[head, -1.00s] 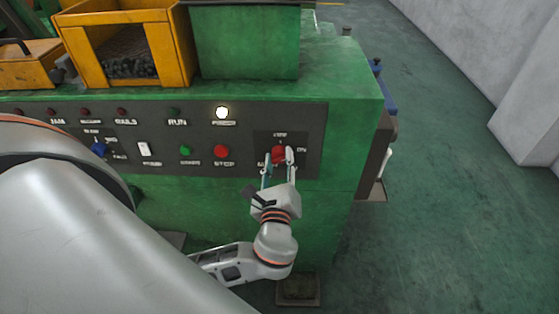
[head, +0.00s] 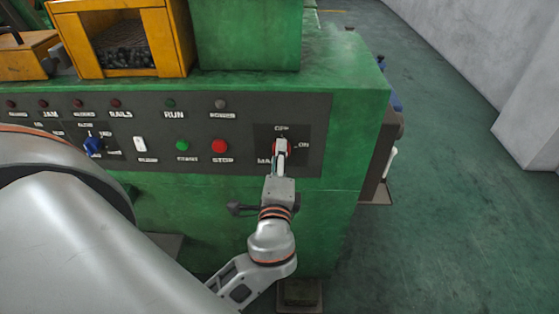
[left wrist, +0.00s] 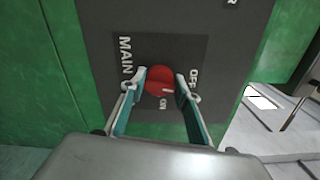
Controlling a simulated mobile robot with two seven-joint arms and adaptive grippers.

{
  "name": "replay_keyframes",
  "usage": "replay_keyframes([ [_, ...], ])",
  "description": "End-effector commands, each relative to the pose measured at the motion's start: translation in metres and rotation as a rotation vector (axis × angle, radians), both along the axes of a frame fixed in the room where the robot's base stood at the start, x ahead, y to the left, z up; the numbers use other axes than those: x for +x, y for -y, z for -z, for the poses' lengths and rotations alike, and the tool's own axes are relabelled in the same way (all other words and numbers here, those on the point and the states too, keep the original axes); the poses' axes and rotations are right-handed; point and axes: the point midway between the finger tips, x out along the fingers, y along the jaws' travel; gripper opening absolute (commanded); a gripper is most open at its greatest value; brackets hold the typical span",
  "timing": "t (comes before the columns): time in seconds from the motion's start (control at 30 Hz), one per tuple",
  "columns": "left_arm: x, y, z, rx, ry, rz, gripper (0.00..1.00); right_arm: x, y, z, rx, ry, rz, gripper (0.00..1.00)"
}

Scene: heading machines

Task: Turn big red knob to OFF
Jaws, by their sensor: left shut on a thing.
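The big red knob (head: 281,147) sits on a dark square plate at the right end of the machine's control panel. The OFF label is above it, ON to its right and MAIN at its lower left. My left gripper (head: 281,158) is shut on the knob. In the left wrist view the fingers (left wrist: 161,88) stand on both sides of the red knob (left wrist: 159,80). A short white mark on the knob points to the right there, toward the OFF label (left wrist: 193,78). My right gripper is not in view.
The grey lamp (head: 220,104) right of RUN is unlit. A red STOP button (head: 219,146), a green START button (head: 183,145), a white switch (head: 140,144) and a blue knob (head: 93,144) line the panel (head: 240,165). Open floor (head: 450,220) lies to the right.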

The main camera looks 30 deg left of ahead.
Motion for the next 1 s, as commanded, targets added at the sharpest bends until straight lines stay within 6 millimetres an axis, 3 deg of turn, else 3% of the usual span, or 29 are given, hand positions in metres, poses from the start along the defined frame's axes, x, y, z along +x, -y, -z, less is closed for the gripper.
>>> replay_keyframes([
  [0.33, 0.0, 0.0, 0.004, -0.139, 0.08, 0.0, 0.1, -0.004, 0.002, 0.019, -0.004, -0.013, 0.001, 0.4],
  [0.93, 0.0, 0.001, 0.002, -0.17, 0.1, 0.002, 0.1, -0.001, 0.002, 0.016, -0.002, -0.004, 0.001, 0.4],
  [0.97, 0.0, 0.001, 0.002, -0.17, 0.1, 0.002, 0.36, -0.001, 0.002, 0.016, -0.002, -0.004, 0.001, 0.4],
  [1.0, 0.0, 0.001, 0.002, -0.17, 0.1, 0.002, 0.47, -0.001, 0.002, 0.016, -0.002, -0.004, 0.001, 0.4],
])
